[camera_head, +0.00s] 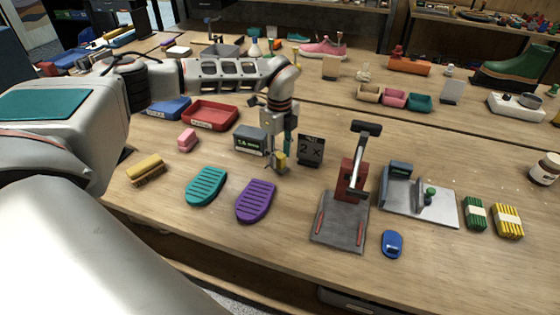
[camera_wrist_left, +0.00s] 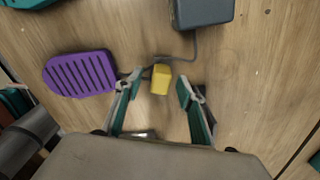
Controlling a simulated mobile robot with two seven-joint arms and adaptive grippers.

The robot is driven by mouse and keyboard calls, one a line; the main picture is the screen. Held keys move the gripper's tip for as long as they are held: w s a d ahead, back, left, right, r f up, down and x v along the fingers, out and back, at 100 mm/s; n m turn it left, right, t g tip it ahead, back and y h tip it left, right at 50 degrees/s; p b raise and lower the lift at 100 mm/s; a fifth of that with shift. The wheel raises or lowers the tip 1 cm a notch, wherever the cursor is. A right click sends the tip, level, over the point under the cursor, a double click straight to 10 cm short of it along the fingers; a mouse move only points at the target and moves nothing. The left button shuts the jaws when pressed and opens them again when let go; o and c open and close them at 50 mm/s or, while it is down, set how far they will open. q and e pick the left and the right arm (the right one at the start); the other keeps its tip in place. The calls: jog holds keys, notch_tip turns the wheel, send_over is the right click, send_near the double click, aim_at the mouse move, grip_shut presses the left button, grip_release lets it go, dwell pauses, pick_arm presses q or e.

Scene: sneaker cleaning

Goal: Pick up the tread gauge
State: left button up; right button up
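What looks like the tread gauge is a dark grey box with a lit green readout (camera_head: 250,139), joined by a cable to a small yellow block (camera_head: 281,160). In the left wrist view the grey box (camera_wrist_left: 202,10) is at the top and the yellow block (camera_wrist_left: 160,79) lies in the gap between my fingertips, with bare wood around it. My left gripper (camera_wrist_left: 158,88) is open, pointing down at the yellow block; it also shows in the head view (camera_head: 279,163). I cannot tell whether either finger touches the block. My right gripper is not in view.
A purple sole (camera_head: 256,201) and a teal sole (camera_head: 207,186) lie nearby. A black "2 x" sign (camera_head: 311,150) stands just right of my gripper. A press with a lever (camera_head: 352,180) is farther right. A red tray (camera_head: 211,114) is behind left.

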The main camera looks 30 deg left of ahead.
pick_arm(q)
jog(key=shift+f, duration=0.9)
grip_shut()
